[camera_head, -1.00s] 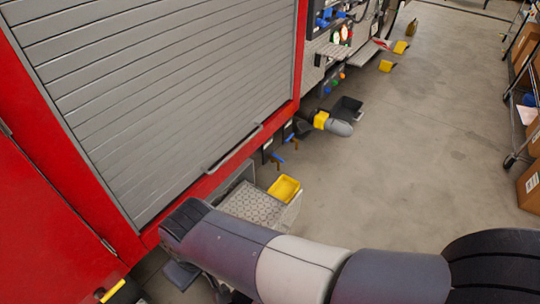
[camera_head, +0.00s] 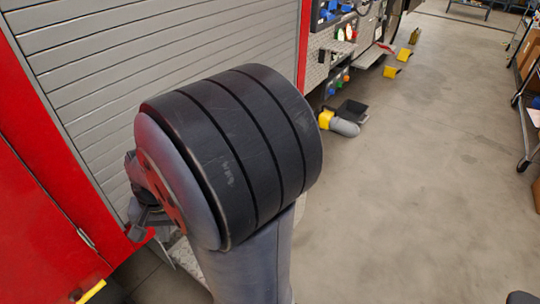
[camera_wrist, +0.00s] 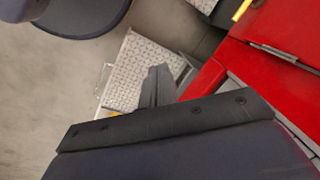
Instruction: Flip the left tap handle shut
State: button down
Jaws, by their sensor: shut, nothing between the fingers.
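My gripper (camera_wrist: 156,84) shows in the wrist view, its dark fingers together and empty. The fingers appear over a silver tread-plate step (camera_wrist: 138,68) beside the red truck body (camera_wrist: 285,50). In the head view my arm covers the lower middle of the truck side. No blue tap handle can be picked out low on the truck in either current view; that area is hidden behind my arm in the head view.
The grey roller shutter (camera_head: 90,85) is behind my arm. A grey elbow pipe with a yellow collar (camera_head: 343,127) and a black tray (camera_head: 352,110) stick out beyond it. Open concrete floor (camera_head: 430,170) lies to the right, with a shelf cart (camera_head: 525,130) at the far right.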

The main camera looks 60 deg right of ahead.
jog(key=w+d+f+m+b, duration=0.3)
jog(key=w+d+f+b, duration=0.1)
jog(key=f, duration=0.7)
jog(key=w+d+f+m+y+b, duration=0.1)
jog(key=w+d+f+m+b, duration=0.3)
jog(key=f, duration=0.7)
jog(key=w+d+f+m+y+b, duration=0.1)
jog(key=w+d+f+m+b, duration=0.3)
jog(key=w+f+b, duration=0.3)
notch_tip(320, 180, down, 5)
jog(key=shift+d+r+b, duration=0.1)
jog(key=shift+d+b, duration=0.6)
jog(key=shift+b, duration=0.3)
